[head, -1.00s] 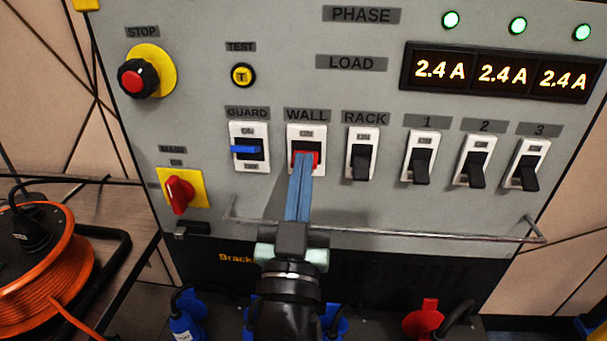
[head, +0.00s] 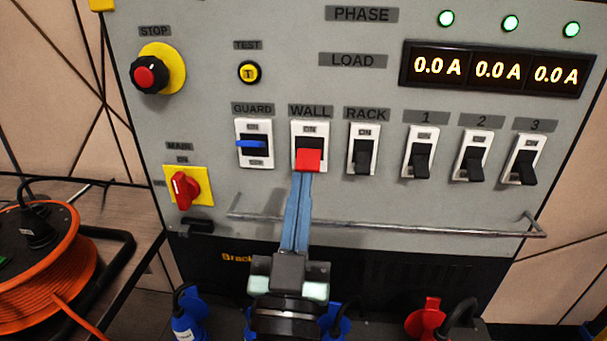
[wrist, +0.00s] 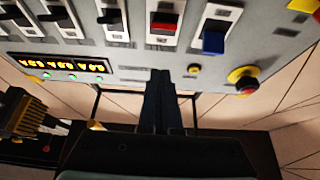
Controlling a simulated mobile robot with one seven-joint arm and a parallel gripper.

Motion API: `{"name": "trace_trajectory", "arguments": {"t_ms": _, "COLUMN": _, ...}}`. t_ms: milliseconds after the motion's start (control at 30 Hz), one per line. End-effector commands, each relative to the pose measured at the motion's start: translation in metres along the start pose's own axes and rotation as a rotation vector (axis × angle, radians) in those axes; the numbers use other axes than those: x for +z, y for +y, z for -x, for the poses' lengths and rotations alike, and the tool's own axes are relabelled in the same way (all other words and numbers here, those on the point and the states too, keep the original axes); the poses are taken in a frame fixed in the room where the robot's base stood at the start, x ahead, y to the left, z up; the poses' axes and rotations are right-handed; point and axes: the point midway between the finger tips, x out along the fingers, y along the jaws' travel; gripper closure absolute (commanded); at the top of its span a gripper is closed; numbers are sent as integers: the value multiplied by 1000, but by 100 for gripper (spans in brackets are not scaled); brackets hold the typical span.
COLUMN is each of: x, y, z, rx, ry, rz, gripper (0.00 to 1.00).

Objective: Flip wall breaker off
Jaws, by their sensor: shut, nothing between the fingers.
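The WALL breaker's red lever (head: 308,160) sits in a white plate under the WALL label, its ON mark showing above. The lever is tilted down and covers the lower part of the plate. The red lever also shows in the wrist view (wrist: 164,20). My gripper (head: 302,180) is shut and empty, its blue-grey fingertips just below the red lever; I cannot tell if they touch. In the wrist view my fingers (wrist: 161,76) point toward the panel. The load display (head: 496,69) reads 0.0 A in all three fields.
The blue GUARD lever (head: 251,144) is close on the left and the black RACK lever (head: 362,150) on the right. A metal rail (head: 420,228) crosses the panel below, behind my fingers. A red MAIN knob (head: 184,189) and STOP knob (head: 146,75) are left.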

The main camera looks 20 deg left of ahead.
Motion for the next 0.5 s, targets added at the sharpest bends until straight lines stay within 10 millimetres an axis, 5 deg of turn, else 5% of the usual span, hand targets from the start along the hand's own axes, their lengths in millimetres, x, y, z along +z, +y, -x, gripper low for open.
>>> {"name": "trace_trajectory", "arguments": {"t_ms": 200, "x": 15, "y": 1, "z": 36, "rx": 1, "ry": -1, "rz": 1, "gripper": 100}}
{"name": "trace_trajectory", "arguments": {"t_ms": 500, "x": 15, "y": 0, "z": 45, "rx": 0, "ry": 2, "rz": 0, "gripper": 100}}
